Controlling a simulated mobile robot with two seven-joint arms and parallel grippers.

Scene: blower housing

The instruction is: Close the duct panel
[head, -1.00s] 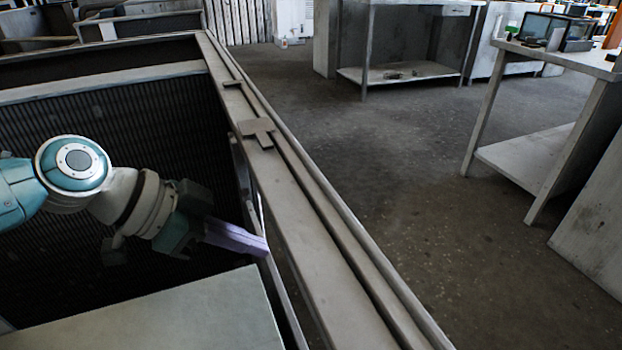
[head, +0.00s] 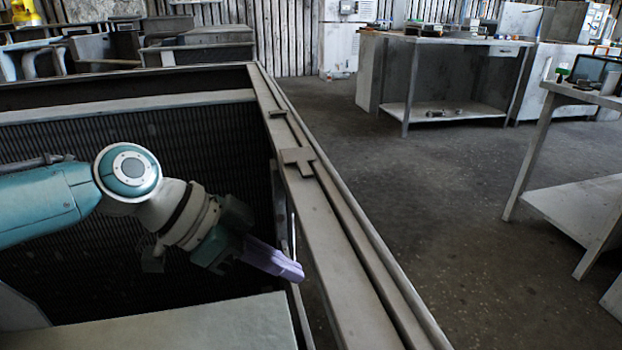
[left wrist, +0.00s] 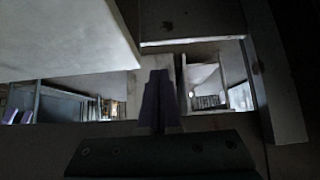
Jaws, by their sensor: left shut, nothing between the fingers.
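The blower housing is the large grey box on the left of the head view, with a long top rail (head: 335,245) and a dark ribbed inside (head: 70,150). A pale flat slab (head: 170,325) lies low in front; I cannot tell whether it is the duct panel. A pale slab also fills the upper left of the left wrist view (left wrist: 65,40). My left gripper (head: 290,267) is inside the housing, its lavender fingers shut and empty, pointing at the right side beside the rail. I cannot tell whether they touch it. The fingers also show in the left wrist view (left wrist: 160,95). My right gripper is not in view.
A cross-shaped bracket (head: 300,160) sits on the rail. Beyond the rail is open concrete floor (head: 430,220). A workbench (head: 455,75) stands at the back and another table (head: 585,205) at the right. Metal frames (head: 205,52) stand behind the housing.

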